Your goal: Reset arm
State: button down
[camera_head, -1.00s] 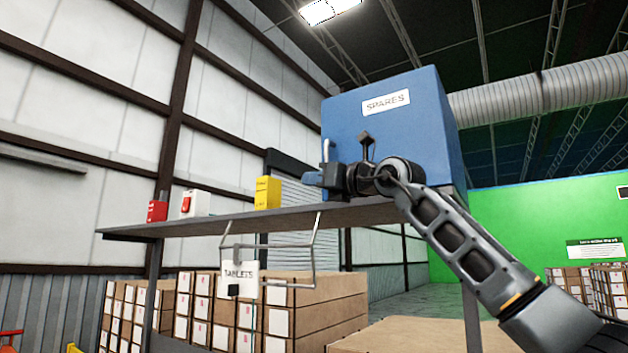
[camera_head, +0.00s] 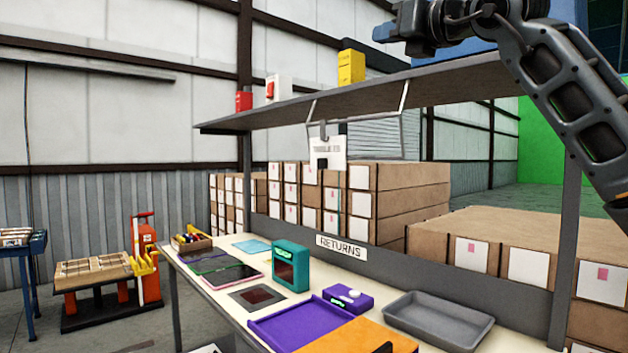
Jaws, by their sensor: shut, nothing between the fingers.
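My gripper (camera_head: 388,33) is at the top of the head view, in front of the blue box (camera_head: 470,38) on the upper shelf. It points left, is shut and holds nothing. My arm comes up from the right edge and bends left to it. The top of the blue box is out of the picture.
The upper shelf (camera_head: 290,114) bears a red box (camera_head: 243,101), a red-and-white box (camera_head: 279,88) and a yellow box (camera_head: 351,67). Below, the bench (camera_head: 222,290) carries several tablets, a teal device (camera_head: 290,266), a purple tray (camera_head: 297,325) and a grey tray (camera_head: 438,320). Stacked cartons stand behind.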

jog(key=s+a+f+m+g+y, duration=0.2)
jog(key=a+f+y, duration=0.15)
jog(key=f, duration=0.75)
jog(key=s+a+f+m+g+y, duration=0.1)
jog(key=s+a+f+g+y, duration=0.2)
jog(key=f, duration=0.7)
jog(key=s+a+f+m+t+y, duration=0.1)
jog(key=s+f+m+t, duration=0.2)
jog(key=s+f+m, duration=0.45)
jog(key=s+f+m+t+y, duration=0.1)
jog(key=s+f+m+t, duration=0.2)
jog(key=f, duration=0.7)
jog(key=s+d+f+m+t+h, duration=0.1)
jog(key=s+d+f+m+h, duration=0.1)
jog(key=s+f+m+h, duration=0.65)
jog(key=s+d+f+m+t+h, duration=0.25)
jog(key=s+f+m+h, duration=0.25)
jog(key=s+f+m, duration=0.55)
jog(key=s+d+f+m+g+h, duration=0.1)
jog(key=s+d+f+m+g, duration=0.1)
jog(key=s, duration=0.9)
jog(key=s+d+f+m+g+h, duration=0.2)
jog(key=s+m+g, duration=0.4)
jog(key=s, duration=0.6)
jog(key=shift+d+f+h, duration=0.3)
jog(key=shift+d+f, duration=0.4)
jog(key=shift+d, duration=0.45)
